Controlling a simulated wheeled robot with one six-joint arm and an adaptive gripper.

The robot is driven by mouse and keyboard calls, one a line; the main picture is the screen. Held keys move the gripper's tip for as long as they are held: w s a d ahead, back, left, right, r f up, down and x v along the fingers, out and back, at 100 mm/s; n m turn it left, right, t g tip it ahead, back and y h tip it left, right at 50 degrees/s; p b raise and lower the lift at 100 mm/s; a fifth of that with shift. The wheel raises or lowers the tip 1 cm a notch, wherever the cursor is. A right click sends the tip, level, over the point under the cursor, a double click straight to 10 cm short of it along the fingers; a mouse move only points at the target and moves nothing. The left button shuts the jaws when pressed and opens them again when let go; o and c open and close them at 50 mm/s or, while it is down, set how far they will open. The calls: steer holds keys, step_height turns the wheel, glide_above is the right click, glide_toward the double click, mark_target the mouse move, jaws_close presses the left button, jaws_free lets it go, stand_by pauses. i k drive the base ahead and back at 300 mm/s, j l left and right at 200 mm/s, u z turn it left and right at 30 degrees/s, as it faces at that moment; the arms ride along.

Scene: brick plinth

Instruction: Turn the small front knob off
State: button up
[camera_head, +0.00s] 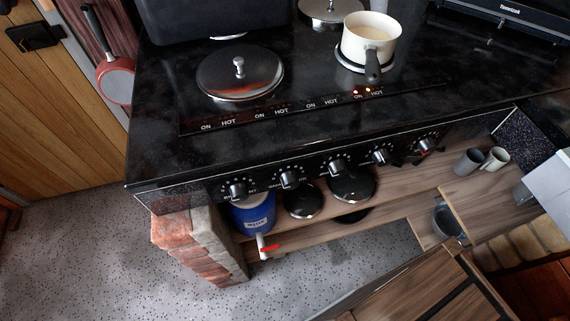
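A row of several black knobs runs along the front edge of the black cooktop (300,137). Red and orange indicator lights (367,89) glow near the right ON/HOT marks. My gripper is not in view.
A cream saucepan (368,40) stands on the right hob, its dark handle pointing forward. A lidded hob (240,72) is at left. Below the knobs, a shelf (400,188) holds a blue pot (253,213), dark pans and mugs (468,162). Bare floor (90,260) lies at lower left.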

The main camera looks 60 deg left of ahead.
mark_target(382, 158)
steer(key=u, duration=2)
